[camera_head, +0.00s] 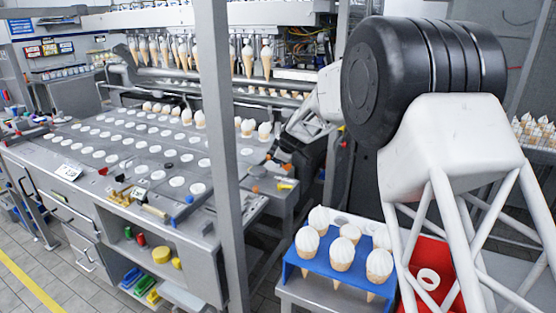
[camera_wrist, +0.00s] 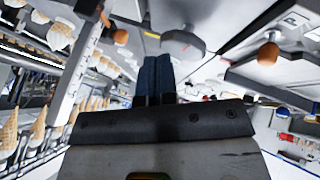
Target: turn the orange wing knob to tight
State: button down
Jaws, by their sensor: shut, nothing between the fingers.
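My gripper (camera_wrist: 156,60) shows in the wrist view with its two dark blue fingers pressed together and nothing between them. In the camera_head view its dark body is beside the right end of the machine's top, its fingertips too small to make out. A small orange knob (camera_head: 256,189) sits near the machine's right edge. The wrist view shows a rounded orange-brown piece (camera_wrist: 268,53) to the right of the fingers, apart from them, and a smaller orange piece (camera_wrist: 121,37) to their left. I cannot tell which is the wing knob; no wing shape or tightness mark is readable.
The machine's steel top (camera_head: 105,165) has rows of white discs. Ice cream cones stand along its back, close to my gripper. A grey upright post (camera_head: 222,130) crosses the view. A blue cone holder (camera_head: 318,262) and a red bin (camera_head: 436,255) are at the lower right.

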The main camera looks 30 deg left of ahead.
jog(key=c, duration=1.8)
grip_release()
jog(key=o, duration=0.6)
jog(key=shift+w, duration=0.25)
jog(key=n+g+h, duration=0.1)
jog(key=g+h, duration=0.2)
jog(key=g, duration=0.2)
send_near(287, 166)
jog(key=shift+w+d+f, duration=0.25)
jog(key=shift+w+d, duration=0.25)
jog(key=shift+d, duration=0.05)
jog(key=shift+a+f, duration=0.1)
jog(key=shift+f, duration=0.05)
jog(key=shift+x, duration=3.8)
jog(key=shift+a, duration=0.1)
jog(key=shift+c, duration=0.2)
jog(key=shift+y, duration=0.3)
grip_shut()
